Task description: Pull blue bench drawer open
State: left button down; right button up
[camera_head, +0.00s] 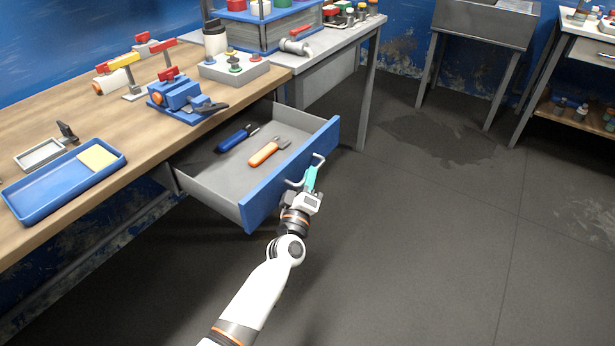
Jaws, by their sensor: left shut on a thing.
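The blue-fronted bench drawer (262,196) stands pulled out from under the wooden bench, and its grey inside shows. A grey bar handle (319,159) sticks out from its blue front. My left gripper (309,180), with cyan fingertips, is shut on the handle, in front of the drawer. The exact contact of the fingers is small and partly hidden. A blue-handled tool (232,139) and an orange-handled tool (264,154) lie in the drawer. My right gripper is not in view.
The wooden bench top (130,140) carries a blue tray (62,187), a blue vise (180,97) and a grey button box (234,68). A grey sink (487,22) stands at the back. The dark floor right of the drawer is clear.

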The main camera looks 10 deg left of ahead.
pick_arm(q)
jog(key=shift+f, duration=0.1)
jog(key=c, duration=1.5)
grip_release()
